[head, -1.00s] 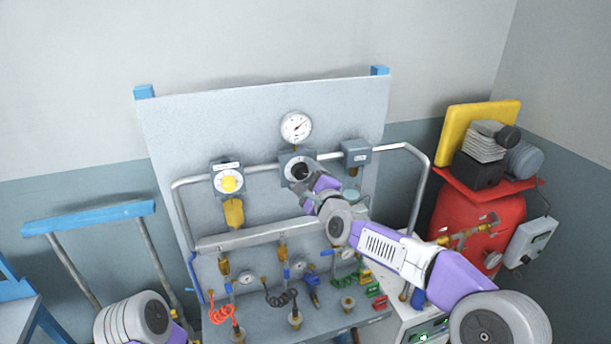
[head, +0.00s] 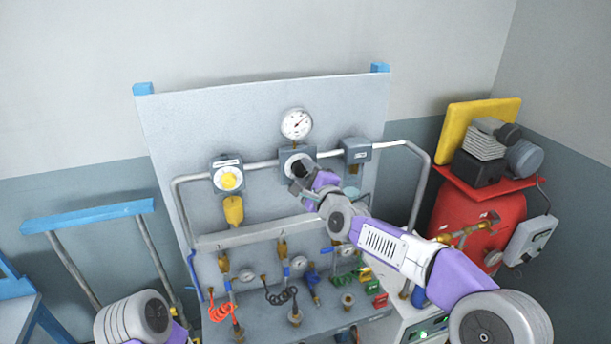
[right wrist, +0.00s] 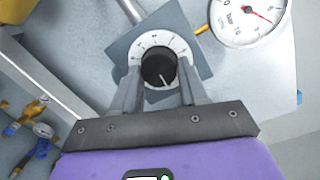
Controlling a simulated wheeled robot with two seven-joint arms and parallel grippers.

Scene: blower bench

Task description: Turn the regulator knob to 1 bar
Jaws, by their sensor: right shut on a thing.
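The regulator is a grey box with a white ring scale (right wrist: 183,46) and a black knob (right wrist: 159,69), on the pipe in the middle of the panel. In the head view the black knob (head: 299,167) is partly covered by my right gripper (head: 296,178). In the right wrist view my right gripper (right wrist: 158,82) is shut on the black knob, one finger on each side; a pale pointer line shows on its face. The round gauge (head: 296,124) above has a white face and a red needle, also in the right wrist view (right wrist: 247,15). My left gripper is out of view.
A yellow-knobbed dial (head: 229,178) sits left on the same pipe, and a grey box (head: 356,151) sits right. Hoses and fittings crowd the lower panel. A red tank (head: 480,215) stands right. The panel above the pipe is mostly clear.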

